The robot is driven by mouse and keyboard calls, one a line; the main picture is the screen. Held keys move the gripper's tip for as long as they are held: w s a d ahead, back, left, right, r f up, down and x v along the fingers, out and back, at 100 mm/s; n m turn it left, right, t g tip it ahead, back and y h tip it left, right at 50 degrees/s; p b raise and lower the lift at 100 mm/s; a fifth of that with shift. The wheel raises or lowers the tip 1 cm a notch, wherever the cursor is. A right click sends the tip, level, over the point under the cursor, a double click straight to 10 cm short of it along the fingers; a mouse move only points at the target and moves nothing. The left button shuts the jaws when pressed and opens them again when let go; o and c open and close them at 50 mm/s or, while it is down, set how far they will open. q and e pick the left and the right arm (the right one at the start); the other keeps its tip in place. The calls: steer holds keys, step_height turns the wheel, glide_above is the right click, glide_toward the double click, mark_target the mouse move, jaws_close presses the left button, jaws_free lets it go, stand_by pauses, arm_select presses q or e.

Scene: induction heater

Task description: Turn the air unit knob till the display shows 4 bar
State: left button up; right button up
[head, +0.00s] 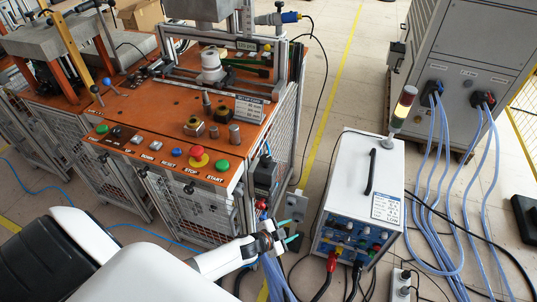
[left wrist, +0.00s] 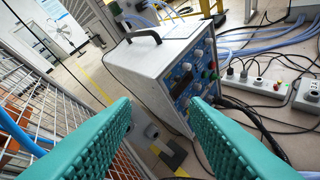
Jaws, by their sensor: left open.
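My left gripper (head: 289,231) reaches in from the lower left of the head view, beside the right end of the orange bench. Its teal fingers are apart with nothing between them; they also fill the lower left wrist view (left wrist: 163,128). A dark unit (head: 267,174) with a blue part sits on the bench's right side, just above the gripper; it may be the air unit. I cannot make out its knob or a pressure display. My right gripper is out of view.
The orange bench (head: 150,105) has several push-buttons along its front edge. A white power box (head: 345,175) with a blue front stands right of the gripper; it also shows in the left wrist view (left wrist: 150,70). Blue hoses and black cables cover the floor nearby.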

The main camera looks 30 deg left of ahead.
arm_select(q)
steer(key=w+d+r+m+h+p, duration=0.1)
steer(key=w+d+r+m+h, duration=0.25)
steer(key=r, duration=0.65)
steer(key=w+d+r+m+g+h+p, duration=0.1)
steer(key=w+d+r+m+h, duration=0.25)
steer(key=r, duration=0.65)
steer(key=w+d+r+m+h+p, duration=0.1)
steer(key=d+r+m+h, duration=0.4)
steer(key=r, duration=0.6)
steer(key=m+g+y+p, duration=0.2)
steer(key=m+g+y, duration=0.8)
steer(key=y, duration=0.6)
glide_toward(266, 158)
steer(key=shift+n+g, duration=0.4)
steer(key=f, duration=0.2)
steer(key=f+p, duration=0.1)
steer(key=f, duration=0.2)
steer(key=f+p, duration=0.1)
steer(key=f, duration=0.1)
steer(key=shift+w+a+f, duration=0.1)
steer(key=shift+w+f, duration=0.25)
steer(key=shift+w, duration=0.05)
steer(key=shift+f, duration=0.5)
